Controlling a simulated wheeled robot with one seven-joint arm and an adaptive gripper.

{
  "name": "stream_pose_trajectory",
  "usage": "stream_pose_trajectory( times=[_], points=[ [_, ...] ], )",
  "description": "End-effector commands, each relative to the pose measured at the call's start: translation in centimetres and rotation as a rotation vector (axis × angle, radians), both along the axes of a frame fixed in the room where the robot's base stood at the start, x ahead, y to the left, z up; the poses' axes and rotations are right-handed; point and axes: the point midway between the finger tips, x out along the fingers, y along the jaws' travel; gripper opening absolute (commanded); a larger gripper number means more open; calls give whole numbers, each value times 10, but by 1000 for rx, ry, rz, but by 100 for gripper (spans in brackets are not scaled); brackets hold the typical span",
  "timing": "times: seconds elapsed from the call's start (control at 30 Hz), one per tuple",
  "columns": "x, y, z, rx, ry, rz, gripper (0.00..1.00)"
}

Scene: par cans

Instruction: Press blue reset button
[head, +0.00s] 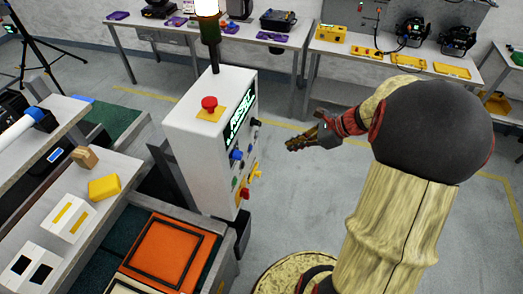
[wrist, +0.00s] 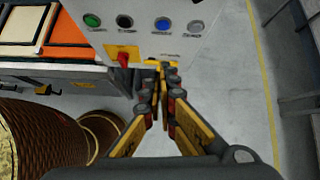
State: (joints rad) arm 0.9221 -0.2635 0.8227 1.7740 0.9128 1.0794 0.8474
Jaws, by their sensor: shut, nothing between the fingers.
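The blue button (head: 236,155) is a round knob on the screen side of a white control box (head: 187,135). In the wrist view the blue button (wrist: 162,23) sits in a row between a black button (wrist: 125,21) and a grey button (wrist: 194,27), with a green button (wrist: 92,20) at the far left. My gripper (head: 290,145) is to the right of the panel, apart from it in the head view. In the wrist view my gripper (wrist: 161,68) is shut and empty, its fingertips appearing just below the blue button.
A red switch (wrist: 123,58) on a yellow plate is at the panel's lower left. A red mushroom button (head: 209,104) tops the box beside a lit lamp post (head: 213,50). An orange tray (head: 160,252) lies in front. Open floor (head: 300,200) is right of the box.

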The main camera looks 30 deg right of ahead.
Motion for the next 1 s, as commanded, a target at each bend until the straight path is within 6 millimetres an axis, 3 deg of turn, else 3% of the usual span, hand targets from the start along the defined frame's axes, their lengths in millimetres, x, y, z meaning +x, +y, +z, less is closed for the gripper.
stream_pose_trajectory(
  times=[0.63,1.0],
  points=[
    [4,6,-2,71,41,-73,0],
    [36,35,-48,71,43,-69,0]
  ],
)
